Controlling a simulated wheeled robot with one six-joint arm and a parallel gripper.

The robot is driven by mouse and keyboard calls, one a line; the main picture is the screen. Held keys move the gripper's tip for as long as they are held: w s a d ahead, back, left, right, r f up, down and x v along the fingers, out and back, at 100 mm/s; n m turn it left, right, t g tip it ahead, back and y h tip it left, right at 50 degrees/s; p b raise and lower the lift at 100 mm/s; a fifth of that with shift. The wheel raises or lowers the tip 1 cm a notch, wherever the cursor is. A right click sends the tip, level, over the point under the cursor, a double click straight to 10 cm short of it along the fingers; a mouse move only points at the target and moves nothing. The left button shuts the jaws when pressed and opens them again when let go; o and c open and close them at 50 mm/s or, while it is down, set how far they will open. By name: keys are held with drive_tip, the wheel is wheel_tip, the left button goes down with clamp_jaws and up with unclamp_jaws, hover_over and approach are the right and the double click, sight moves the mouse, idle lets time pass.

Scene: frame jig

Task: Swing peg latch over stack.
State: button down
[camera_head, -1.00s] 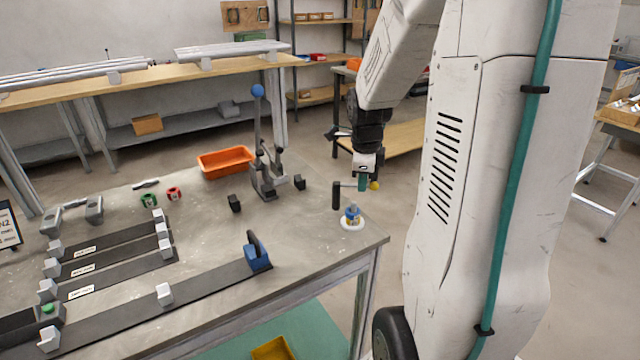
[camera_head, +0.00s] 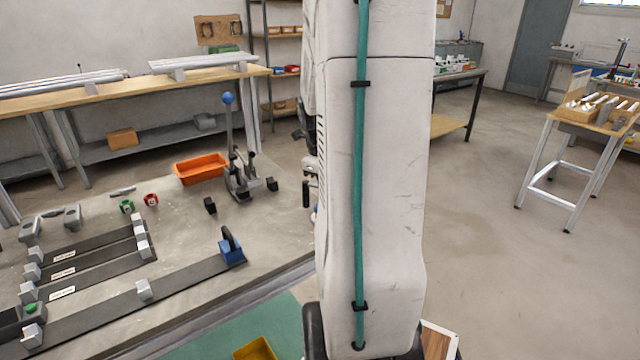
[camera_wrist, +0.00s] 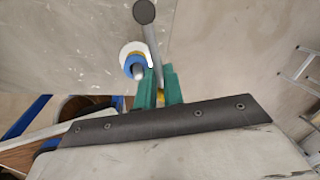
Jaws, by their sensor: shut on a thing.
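My gripper (camera_wrist: 160,87), with two green fingers, is shut on the peg latch's bar in the wrist view. The latch's grey bar (camera_wrist: 153,45) runs up from between the fingers to a round dark knob (camera_wrist: 144,12). A bit of yellow shows between the fingers. The stack, a blue piece (camera_wrist: 130,66) on a white disc (camera_wrist: 126,47), lies just left of the bar. The bar appears beside it, not across its middle. In the head view my own column hides the gripper and most of the stack; only the latch's dark handle (camera_head: 305,191) shows at its edge.
The stack stands near the metal table's (camera_head: 190,232) right corner. A toggle clamp with a blue ball (camera_head: 228,98), an orange bin (camera_head: 201,168) and a blue block (camera_head: 232,250) on a long dark rail stand to the left. Open floor lies right of my column.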

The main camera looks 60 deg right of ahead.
drive_tip(key=shift+s, duration=0.1)
drive_tip(key=c, duration=1.5)
unclamp_jaws()
drive_tip(key=shift+a+r, duration=0.25)
drive_tip(key=shift+r, duration=1)
drive_tip(key=shift+a+r, duration=0.25)
drive_tip(key=shift+r, duration=1.05)
drive_tip(key=shift+a+r, duration=0.25)
drive_tip(key=shift+r, duration=1)
